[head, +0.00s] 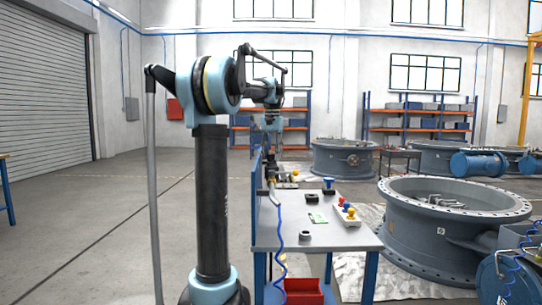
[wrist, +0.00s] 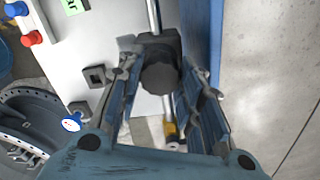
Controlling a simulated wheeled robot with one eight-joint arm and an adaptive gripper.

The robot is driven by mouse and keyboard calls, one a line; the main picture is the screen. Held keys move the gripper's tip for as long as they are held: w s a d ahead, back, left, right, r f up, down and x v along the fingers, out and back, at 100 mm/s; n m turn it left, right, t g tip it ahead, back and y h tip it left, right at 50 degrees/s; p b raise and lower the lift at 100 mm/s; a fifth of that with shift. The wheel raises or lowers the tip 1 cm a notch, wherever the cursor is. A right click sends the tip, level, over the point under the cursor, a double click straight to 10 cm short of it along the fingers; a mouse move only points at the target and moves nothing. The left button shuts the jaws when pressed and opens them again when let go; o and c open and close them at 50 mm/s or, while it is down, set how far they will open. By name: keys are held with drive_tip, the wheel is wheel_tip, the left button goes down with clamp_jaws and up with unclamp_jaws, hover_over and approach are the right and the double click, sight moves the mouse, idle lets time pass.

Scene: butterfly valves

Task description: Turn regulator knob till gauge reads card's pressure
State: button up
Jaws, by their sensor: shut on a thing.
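A dark round regulator knob (wrist: 160,75) sits on a block with a grey pipe. My gripper (wrist: 158,68) points down over it, with one finger on each side, shut on the knob. In the head view my gripper (head: 270,160) is small and partly lost against the bench parts. A small round gauge (wrist: 71,124) with a white face and blue rim stands at the lower left in the wrist view; its reading is too small to tell. A green card (wrist: 74,5) with dark writing lies on the bench, cut off by the frame; it also shows in the head view (head: 317,217), unreadable.
The grey bench (head: 345,239) has a blue panel (wrist: 216,40) along one side, close to my gripper. A white block with red, blue and yellow knobs (head: 346,214) and a dark square fitting (wrist: 97,76) are on it. A large flanged valve body (head: 440,240) stands to the right.

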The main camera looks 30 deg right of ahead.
drive_tip(key=m, duration=0.4)
drive_tip(key=shift+m, duration=0.3)
drive_tip(key=m, duration=0.3)
drive_tip(key=shift+m, duration=0.4)
drive_tip(key=m, duration=1.2)
drive_tip(key=shift+m, duration=0.3)
drive_tip(key=m, duration=0.3)
drive_tip(key=shift+m, duration=0.3)
drive_tip(key=m, duration=0.3)
drive_tip(key=shift+m, duration=2.2)
